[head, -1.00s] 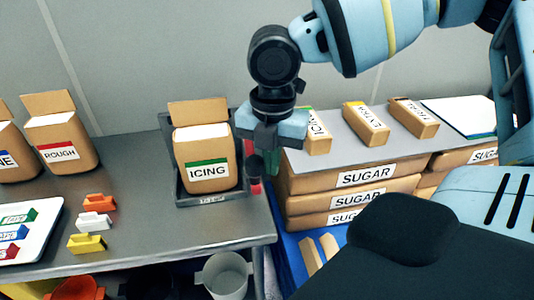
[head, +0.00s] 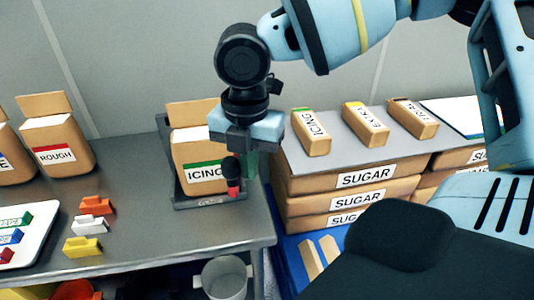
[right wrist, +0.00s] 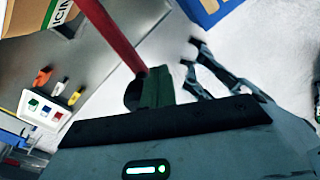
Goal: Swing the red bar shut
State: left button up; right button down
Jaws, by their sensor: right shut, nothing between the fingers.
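The red bar (head: 233,186) with its black knob shows at the front right corner of the grey tray, in front of the ICING bag (head: 195,160). In the right wrist view the red bar (right wrist: 115,37) runs from upper left down to the fingertips, with the dark knob (right wrist: 132,95) beside them. My right gripper (head: 251,165) is shut and empty, just right of the knob; its green-grey fingers (right wrist: 157,86) appear against or very close to the bar's end. Whether they touch is hard to tell. My left gripper does not show in the head view.
The grey tray (head: 188,203) under the ICING bag stands near the table's right edge. Stacked SUGAR bags (head: 340,182) are close on the right. Small coloured blocks (head: 90,224) lie to the left. A pale bin (head: 223,278) is below the table edge.

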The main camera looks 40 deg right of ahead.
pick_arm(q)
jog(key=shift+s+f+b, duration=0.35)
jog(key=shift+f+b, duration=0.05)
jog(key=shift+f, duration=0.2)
pick_arm(e)
jog(key=shift+w+a, duration=0.9)
jog(key=shift+a, duration=0.25)
jog(key=shift+w+a, duration=0.9)
jog(key=shift+a, duration=0.2)
